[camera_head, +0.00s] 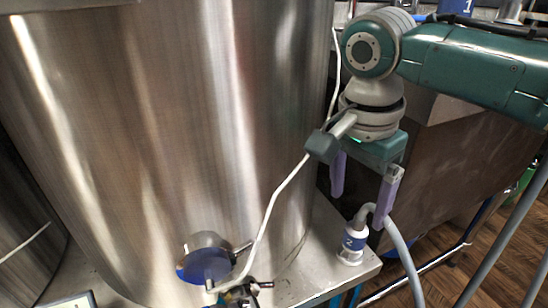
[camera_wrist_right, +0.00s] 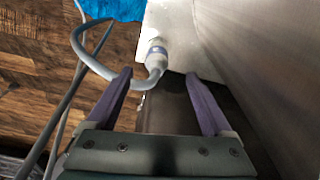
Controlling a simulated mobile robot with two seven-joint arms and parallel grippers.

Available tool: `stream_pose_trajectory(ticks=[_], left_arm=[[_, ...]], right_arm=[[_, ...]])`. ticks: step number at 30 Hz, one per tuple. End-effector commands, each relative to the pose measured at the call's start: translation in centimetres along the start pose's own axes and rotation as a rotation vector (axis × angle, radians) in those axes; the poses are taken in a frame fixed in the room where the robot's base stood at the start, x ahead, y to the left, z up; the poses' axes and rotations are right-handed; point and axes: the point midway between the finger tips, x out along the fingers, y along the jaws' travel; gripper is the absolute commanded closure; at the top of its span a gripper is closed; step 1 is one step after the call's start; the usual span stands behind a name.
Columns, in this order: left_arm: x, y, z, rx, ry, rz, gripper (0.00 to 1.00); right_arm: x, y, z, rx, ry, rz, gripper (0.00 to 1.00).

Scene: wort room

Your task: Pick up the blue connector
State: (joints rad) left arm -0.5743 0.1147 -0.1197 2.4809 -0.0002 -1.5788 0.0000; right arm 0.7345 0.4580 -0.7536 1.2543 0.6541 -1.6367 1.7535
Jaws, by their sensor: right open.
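The blue connector (camera_head: 354,240) is a white and blue plug marked 2, with a grey hose bending out of its top. It stands upright on the corner of the steel ledge. It also shows in the right wrist view (camera_wrist_right: 156,56), beyond the fingertips. My right gripper (camera_head: 359,210) points down with its two purple fingers spread, just above the connector. In the wrist view the open fingers (camera_wrist_right: 158,75) are apart and empty, with the connector roughly between their lines. Part of the hose loops close to the left finger there. My left gripper is not in view.
A large steel tank (camera_head: 170,130) fills the left, with a blue-faced port (camera_head: 203,264) low on it. The grey hose (camera_head: 404,255) runs down to the right, near metal rails over the wooden floor (camera_head: 430,265).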

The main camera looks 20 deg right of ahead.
Motion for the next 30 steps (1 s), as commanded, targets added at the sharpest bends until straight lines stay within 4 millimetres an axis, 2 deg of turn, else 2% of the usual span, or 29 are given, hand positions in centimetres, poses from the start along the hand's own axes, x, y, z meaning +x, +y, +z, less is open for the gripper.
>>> stream_pose_trajectory(ticks=[9,14,22,30], left_arm=[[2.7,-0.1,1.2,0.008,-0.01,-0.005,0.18],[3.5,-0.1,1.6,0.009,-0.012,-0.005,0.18],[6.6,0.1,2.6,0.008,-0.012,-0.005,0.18],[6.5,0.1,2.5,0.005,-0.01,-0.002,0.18]], right_arm=[[4.4,0.1,0.0,0.0,0.0,0.003,0.15],[5.6,0.1,-0.1,0.0,0.001,0.001,0.15],[9.8,0.1,-0.3,-0.001,0.001,0.002,0.15],[9.9,0.1,-0.3,-0.002,0.0,0.0,0.15]])
